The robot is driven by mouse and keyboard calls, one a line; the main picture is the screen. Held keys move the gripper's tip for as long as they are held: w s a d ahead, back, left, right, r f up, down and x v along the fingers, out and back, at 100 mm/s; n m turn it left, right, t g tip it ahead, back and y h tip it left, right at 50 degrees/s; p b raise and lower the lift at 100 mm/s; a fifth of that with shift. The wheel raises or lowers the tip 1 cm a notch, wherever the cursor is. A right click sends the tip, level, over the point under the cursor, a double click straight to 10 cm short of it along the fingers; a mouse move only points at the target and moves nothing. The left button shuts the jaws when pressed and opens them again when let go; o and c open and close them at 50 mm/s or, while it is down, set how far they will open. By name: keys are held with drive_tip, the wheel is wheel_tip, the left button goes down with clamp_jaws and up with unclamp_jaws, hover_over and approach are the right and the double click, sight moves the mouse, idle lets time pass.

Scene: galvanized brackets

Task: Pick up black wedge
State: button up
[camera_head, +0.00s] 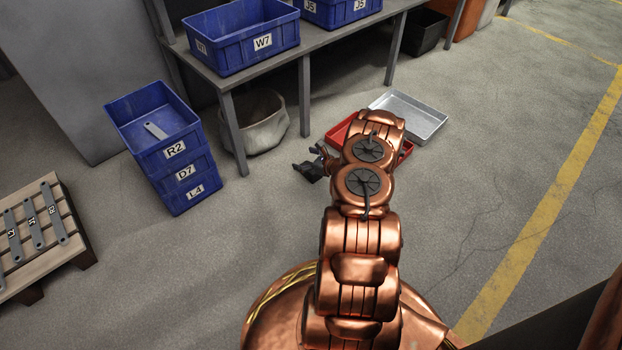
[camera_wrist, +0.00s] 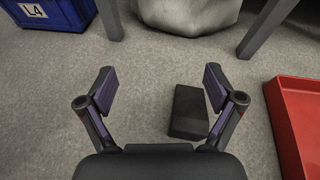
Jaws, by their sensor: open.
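The black wedge (camera_wrist: 188,110) lies on the grey floor in the wrist view, right of the middle between my fingers. Its right side is close to my right finger and partly covered by it. My gripper (camera_wrist: 160,88) is open, with nothing held between the fingers. In the head view my gripper (camera_head: 311,168) is low over the floor, left of the red tray. I cannot make out the wedge apart from the dark gripper there.
A red tray (camera_wrist: 298,118) lies close on the right, with a metal tray (camera_head: 416,115) beyond it. A grey sack-like bin (camera_head: 258,122) and table legs (camera_head: 305,95) stand behind. Stacked blue crates (camera_head: 185,183) and a pallet (camera_head: 68,203) are on the left.

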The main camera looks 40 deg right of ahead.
drive_tip(key=s+d+f+m, duration=0.1)
drive_tip(key=f, duration=0.2)
drive_tip(key=s+d+f+h+b, duration=0.1)
drive_tip(key=s+d+f, duration=0.1)
drive_tip(key=f, duration=0.1)
drive_tip(key=s+d+f+m+h+b, duration=0.1)
drive_tip(key=s+d+f, duration=0.1)
drive_tip(key=f, duration=0.1)
drive_tip(key=shift+f+m, duration=0.25)
drive_tip(key=shift+m, duration=0.05)
drive_tip(key=shift+d+f+h, duration=0.1)
drive_tip(key=shift+f+h, duration=0.1)
drive_tip(key=shift+h, duration=0.2)
drive_tip(key=shift+b+x, duration=0.65)
drive_tip(key=shift+x, duration=0.55)
drive_tip(key=shift+w+f+b, duration=0.95)
drive_tip(key=shift+w+b, duration=0.3)
drive_tip(key=shift+b+x, duration=0.45)
drive_tip(key=shift+x, duration=0.6)
drive_tip(key=shift+r, duration=0.15)
drive_tip(key=shift+c, duration=0.3)
drive_tip(key=c, duration=1.5)
